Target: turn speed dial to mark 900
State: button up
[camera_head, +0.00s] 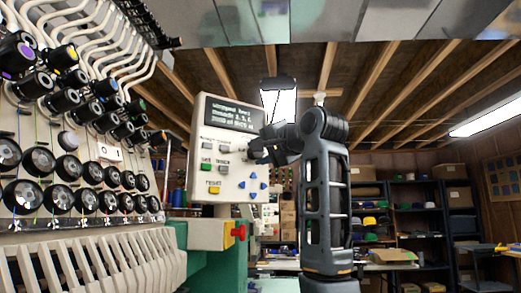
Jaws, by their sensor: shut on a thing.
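A pale control panel (200,125) stands upright left of the middle, with a dark screen of small text at its top. My gripper (256,148) reaches it from the right, its dark fingers at the panel's right edge below the screen. The fingers are shut on what seems to be the speed dial. The dial is hidden behind my fingers, so its pointer and the 900 mark cannot be read. My dark arm rises from the bottom right of the middle and bends left to the panel.
Grey, green and yellow buttons and blue arrow keys (253,184) sit close below and beside my fingers. A red knob (239,231) juts from a yellow box (212,234) under the panel. The thread machine (95,255) fills the left. Shelves (411,223) stand at the back right.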

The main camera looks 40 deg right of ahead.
jog(key=shift+d, duration=0.1)
jog(key=o, duration=1.1)
jog(key=shift+c, duration=0.2)
jog(key=v, duration=0.8)
jog(key=shift+b, duration=0.45)
